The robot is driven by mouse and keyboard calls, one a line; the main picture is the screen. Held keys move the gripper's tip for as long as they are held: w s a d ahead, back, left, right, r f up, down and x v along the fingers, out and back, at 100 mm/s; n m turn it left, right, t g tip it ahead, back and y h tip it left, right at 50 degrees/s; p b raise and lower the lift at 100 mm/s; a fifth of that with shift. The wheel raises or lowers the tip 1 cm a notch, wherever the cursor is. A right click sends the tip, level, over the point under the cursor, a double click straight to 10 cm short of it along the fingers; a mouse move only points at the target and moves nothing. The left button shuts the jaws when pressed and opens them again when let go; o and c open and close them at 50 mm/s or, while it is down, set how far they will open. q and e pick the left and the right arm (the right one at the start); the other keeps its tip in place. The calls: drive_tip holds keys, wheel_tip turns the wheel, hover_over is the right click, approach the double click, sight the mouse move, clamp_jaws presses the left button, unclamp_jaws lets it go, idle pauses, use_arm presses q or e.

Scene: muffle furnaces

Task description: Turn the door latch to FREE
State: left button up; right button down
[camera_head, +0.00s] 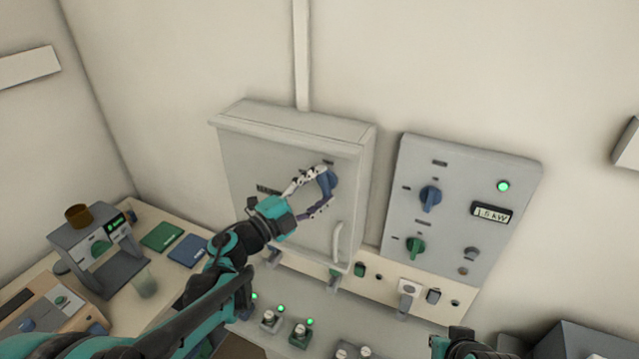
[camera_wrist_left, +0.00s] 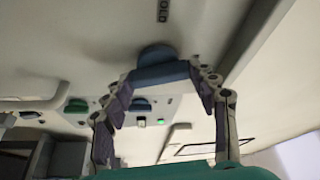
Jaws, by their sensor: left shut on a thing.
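The door latch is a blue knob (camera_head: 331,182) on the upper right of the grey cabinet door (camera_head: 250,165). My left gripper (camera_head: 318,192) reaches it from the left, its fingers on either side. In the left wrist view the gripper (camera_wrist_left: 166,82) is shut on the blue latch (camera_wrist_left: 160,72), whose grip bar lies between the fingertips. A door label partly reading "OLD" (camera_wrist_left: 163,11) shows beside the latch. The fingers hide part of the latch in the head view, so its exact angle is hard to tell. My right gripper's fingers are not seen.
A pale door handle (camera_head: 338,242) sits just below the latch. To the right is a panel (camera_head: 520,185) with blue and green knobs, a green lamp and a "1.5 kW" display. Below are a row of switches and a bench with lit green lamps. A device (camera_head: 95,235) stands at left.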

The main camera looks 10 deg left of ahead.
use_arm(q)
drive_tip(key=shift+m+g+p, duration=0.6)
drive_tip(key=shift+m+p, duration=0.05)
drive_tip(key=shift+m, duration=0.85)
drive_tip(key=o, duration=1.2)
drive_tip(key=shift+d, duration=0.1)
drive_tip(key=shift+c, duration=0.2)
drive_tip(key=v, duration=1.2)
drive_tip(key=shift+s+r, duration=0.15)
drive_tip(key=shift+r, duration=0.05)
